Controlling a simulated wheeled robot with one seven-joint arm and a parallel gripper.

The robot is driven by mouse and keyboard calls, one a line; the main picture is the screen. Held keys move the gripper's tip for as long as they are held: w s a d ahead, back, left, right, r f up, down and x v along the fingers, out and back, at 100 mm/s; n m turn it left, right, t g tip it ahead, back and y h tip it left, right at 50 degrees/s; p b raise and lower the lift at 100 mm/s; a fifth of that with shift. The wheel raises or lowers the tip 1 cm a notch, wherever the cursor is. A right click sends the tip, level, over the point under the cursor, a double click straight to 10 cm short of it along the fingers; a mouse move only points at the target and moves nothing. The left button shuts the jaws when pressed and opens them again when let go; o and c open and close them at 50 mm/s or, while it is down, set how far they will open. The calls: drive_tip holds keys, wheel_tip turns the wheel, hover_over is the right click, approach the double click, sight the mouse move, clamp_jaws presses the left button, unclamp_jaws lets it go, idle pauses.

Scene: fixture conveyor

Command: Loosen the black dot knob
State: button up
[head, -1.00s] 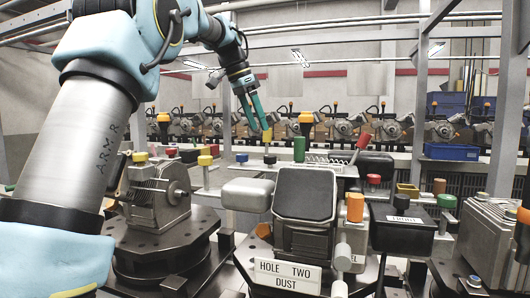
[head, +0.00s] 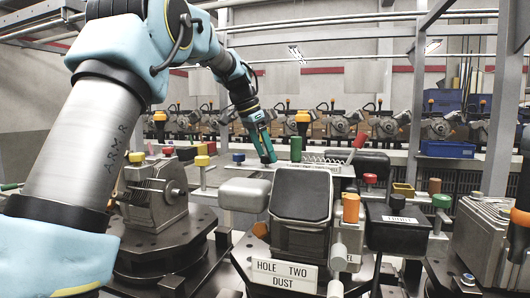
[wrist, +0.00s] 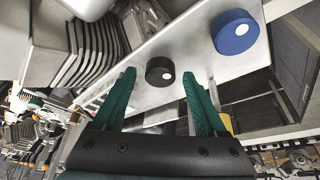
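The black dot knob (wrist: 160,71) is a short round black cap with a white dot, on a pale plate (wrist: 188,50) in the wrist view. My gripper (wrist: 158,76) has two green fingers spread apart, one on each side of the knob in the picture. Gaps show between the knob and both fingers, and nothing is held. I cannot tell the height of the fingertips over the knob. In the head view my gripper (head: 268,158) points down behind the dark padded fixture; I cannot pick out the black dot knob there.
A blue knob with a white dot (wrist: 235,32) stands close by on the plate; it also shows in the head view (head: 238,158). A green cylinder (head: 296,149) and a red-tipped lever (head: 360,140) stand right of my gripper. Ribbed metal (wrist: 80,52) lies at left.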

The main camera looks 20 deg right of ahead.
clamp_jaws()
idle(0.4)
drive_tip(key=shift+n, duration=0.3)
drive_tip(key=n, duration=0.2)
drive_tip(key=n+t, duration=0.1)
drive_tip(key=shift+s+d+n+t+y, duration=0.1)
drive_tip(key=shift+s+n+t+y, duration=0.05)
drive_tip(key=shift+n+t+y, duration=0.2)
drive_tip(key=n+t+y, duration=0.1)
drive_tip(key=n, duration=0.3)
drive_tip(key=shift+s+d+r+n+p, duration=0.1)
drive_tip(key=shift+n+p, duration=0.15)
drive_tip(key=shift+p, duration=0.15)
drive_tip(key=n+y+p, duration=0.1)
drive_tip(key=n, duration=0.2)
drive_tip(key=n+t+y+p, duration=0.1)
drive_tip(key=n, duration=0.2)
drive_tip(key=shift+d+t, duration=0.15)
drive_tip(key=shift+t, duration=0.1)
drive_tip(key=shift+n+y+p, duration=0.5)
drive_tip(key=shift+n+y, duration=0.15)
drive_tip(key=shift+n, duration=0.85)
drive_tip(key=shift+o, duration=0.4)
unclamp_jaws()
